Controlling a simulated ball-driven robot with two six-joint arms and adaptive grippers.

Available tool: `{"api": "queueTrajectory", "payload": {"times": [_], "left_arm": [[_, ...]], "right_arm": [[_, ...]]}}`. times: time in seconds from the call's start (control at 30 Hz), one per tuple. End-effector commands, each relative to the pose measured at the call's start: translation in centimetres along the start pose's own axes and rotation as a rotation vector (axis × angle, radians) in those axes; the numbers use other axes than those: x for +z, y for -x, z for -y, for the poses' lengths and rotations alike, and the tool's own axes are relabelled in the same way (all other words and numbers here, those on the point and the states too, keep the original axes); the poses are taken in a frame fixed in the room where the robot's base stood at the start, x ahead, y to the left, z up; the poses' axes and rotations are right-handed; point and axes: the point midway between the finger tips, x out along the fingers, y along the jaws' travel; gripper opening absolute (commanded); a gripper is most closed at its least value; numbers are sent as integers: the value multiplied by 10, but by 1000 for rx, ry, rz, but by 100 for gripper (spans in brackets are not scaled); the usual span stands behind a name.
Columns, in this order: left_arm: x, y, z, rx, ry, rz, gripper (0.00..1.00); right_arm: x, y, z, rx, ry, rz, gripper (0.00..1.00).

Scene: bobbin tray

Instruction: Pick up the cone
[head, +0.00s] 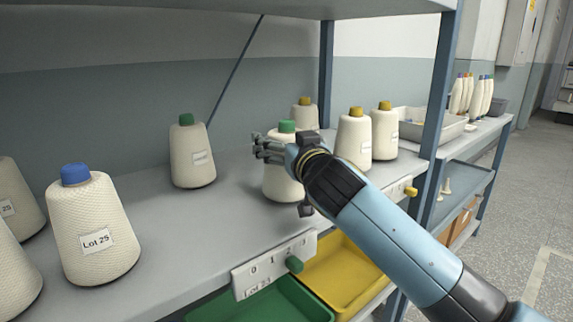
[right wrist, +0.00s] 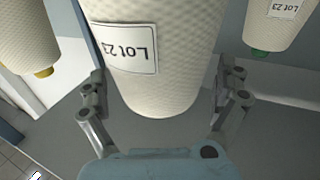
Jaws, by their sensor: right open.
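A cream yarn cone (head: 281,183) with a green tip stands upright on the grey shelf, partly hidden by my right gripper (head: 271,149). In the right wrist view this cone (right wrist: 160,85) fills the upper middle, and its upside-down label reads Lot 23. My right gripper (right wrist: 165,78) is open, with one finger on each side of the cone. Gaps show between the fingers and the cone. Another green-tipped cone (head: 193,157) stands to the left, farther back; it also shows in the right wrist view (right wrist: 277,25). My left gripper is not in view.
A blue-tipped cone (head: 95,230) labelled Lot 25 stands at front left. Yellow-tipped cones (head: 354,140) stand to the right, near a blue shelf post (head: 440,95). Green (head: 262,302) and yellow (head: 345,270) bins sit below the shelf edge. The shelf between the blue-tipped and green-tipped cones is clear.

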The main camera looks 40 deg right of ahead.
Motion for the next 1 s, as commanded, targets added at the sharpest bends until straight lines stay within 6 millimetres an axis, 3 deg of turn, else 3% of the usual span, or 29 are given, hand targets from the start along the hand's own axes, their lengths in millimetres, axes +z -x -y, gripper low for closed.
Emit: {"api": "queueTrajectory", "payload": {"times": [0.3, 0.9, 1.0], "left_arm": [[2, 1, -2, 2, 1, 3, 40], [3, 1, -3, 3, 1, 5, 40], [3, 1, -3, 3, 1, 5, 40]], "right_arm": [[1, -10, 0, 0, 0, 2, 100], [1, -9, 0, 0, 0, 2, 24], [0, -9, 0, -1, 0, 0, 23]]}}
